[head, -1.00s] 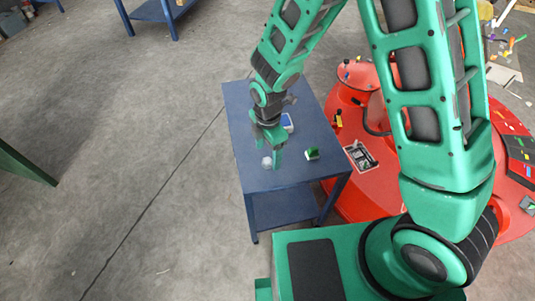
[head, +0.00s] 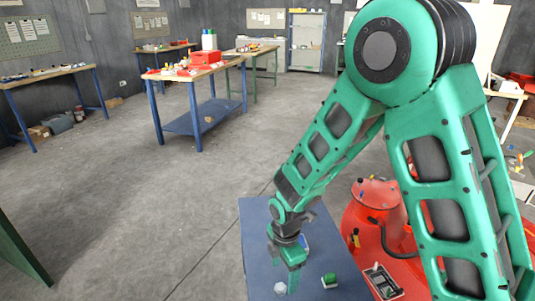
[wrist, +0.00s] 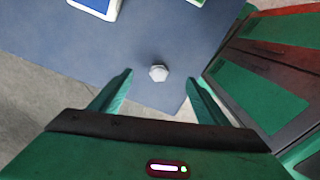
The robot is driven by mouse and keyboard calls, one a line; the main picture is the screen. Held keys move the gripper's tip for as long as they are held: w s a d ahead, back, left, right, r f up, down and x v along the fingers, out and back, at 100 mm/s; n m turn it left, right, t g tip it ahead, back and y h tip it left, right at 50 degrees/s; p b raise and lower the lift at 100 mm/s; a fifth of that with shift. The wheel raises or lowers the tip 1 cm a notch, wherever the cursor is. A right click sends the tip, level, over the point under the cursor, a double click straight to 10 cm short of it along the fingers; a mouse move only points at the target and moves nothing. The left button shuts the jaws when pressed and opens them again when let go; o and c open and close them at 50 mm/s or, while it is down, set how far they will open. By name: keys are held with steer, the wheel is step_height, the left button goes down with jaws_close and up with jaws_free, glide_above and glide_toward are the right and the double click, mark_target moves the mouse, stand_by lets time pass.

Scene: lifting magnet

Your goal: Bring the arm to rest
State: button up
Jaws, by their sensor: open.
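My gripper (head: 292,279) is at the end of my green arm, over the blue table (head: 257,235) in the head view. In the wrist view my gripper (wrist: 157,87) has its two green fingers wide apart with nothing between them. A small pale hexagonal piece (wrist: 158,73) lies on the table just beyond the fingertips. It also shows in the head view (head: 280,288), beside the gripper.
A green and white block (head: 329,280) lies right of the gripper. A white-edged blue item (head: 304,242) lies behind it. The red machine (head: 375,208) stands right of the table. Open grey floor (head: 130,190) lies left; workbenches (head: 205,75) stand further back.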

steer(key=s+d+r+m, duration=0.1)
steer(key=d+r+m, duration=0.65)
steer(key=d, duration=0.35)
steer(key=s+d+r+m, duration=0.2)
steer(key=d+r+m, duration=0.5)
steer(key=d, duration=0.5)
steer(key=s+d+r+m, duration=0.4)
steer(key=s+d+m, duration=0.2)
steer(key=s, duration=0.3)
steer(key=s+d+r+m, duration=0.5)
steer(key=s+d+m, duration=0.1)
steer(key=s+m, duration=0.2)
steer(key=shift+s+m, duration=0.35)
steer(key=shift+s, duration=0.2)
steer(key=shift+w+f, duration=0.25)
steer(key=shift+w, duration=0.4)
